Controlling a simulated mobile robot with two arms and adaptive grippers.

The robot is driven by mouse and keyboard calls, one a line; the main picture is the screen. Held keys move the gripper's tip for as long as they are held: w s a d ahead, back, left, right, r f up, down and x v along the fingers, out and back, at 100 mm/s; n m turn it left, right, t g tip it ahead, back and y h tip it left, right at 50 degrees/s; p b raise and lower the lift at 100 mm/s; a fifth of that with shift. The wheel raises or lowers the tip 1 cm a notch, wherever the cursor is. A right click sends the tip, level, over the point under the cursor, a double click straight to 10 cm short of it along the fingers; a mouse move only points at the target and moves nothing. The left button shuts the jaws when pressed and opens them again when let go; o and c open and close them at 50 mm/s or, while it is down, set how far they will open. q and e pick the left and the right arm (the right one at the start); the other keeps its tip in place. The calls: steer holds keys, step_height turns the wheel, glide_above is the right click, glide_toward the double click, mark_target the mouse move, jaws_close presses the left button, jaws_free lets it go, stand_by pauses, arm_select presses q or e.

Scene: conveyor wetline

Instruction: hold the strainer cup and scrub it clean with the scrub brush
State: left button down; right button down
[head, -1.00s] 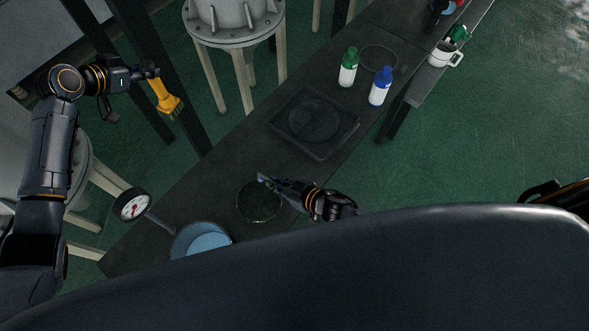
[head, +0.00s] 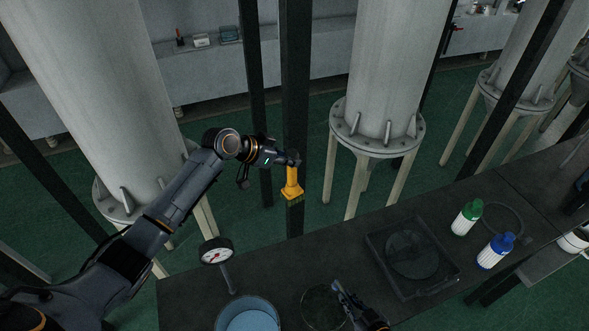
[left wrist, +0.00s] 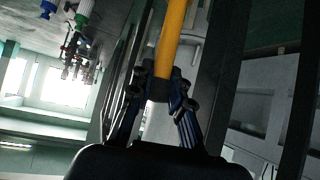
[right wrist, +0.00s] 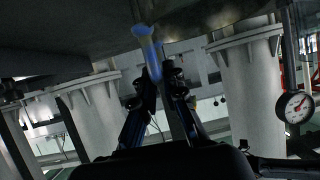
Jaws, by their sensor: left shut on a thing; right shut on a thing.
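My left gripper (head: 293,160) is shut on the handle of the yellow scrub brush (head: 292,184). The brush hangs bristles down, beyond the far edge of the bench and apart from the cup. Its yellow handle (left wrist: 174,40) runs up from the jaws in the left wrist view. The strainer cup (head: 318,308) shows as a dark round shape with a thin rim over the bench, low in the head view. My right gripper (head: 342,290) is at its right side, shut on its bluish handle (right wrist: 148,48). The cup's inside is too dark to read.
A blue tub (head: 248,318) and a dial gauge (head: 216,252) are left of the cup. A dark square tray (head: 455,275) lies to its right, then a green-capped bottle (head: 466,217) and a blue-capped bottle (head: 495,251). A dark post (head: 295,90) stands behind the brush.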

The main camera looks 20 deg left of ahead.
arm_select(q)
steer(key=s+d+f+m+g+h, duration=0.1)
steer(key=s+d+f+g+h, duration=0.15)
steer(key=s+d, duration=0.6)
steer(key=s+d+f+g+h, duration=0.1)
steer(key=s+d+f, duration=0.25)
steer(key=s, duration=0.95)
step_height(320, 180, down, 12)
steer(key=shift+w+d+r, duration=0.2)
steer(key=shift+d+r, duration=0.05)
steer(key=shift+d, duration=0.1)
steer(key=shift+f, duration=1.3)
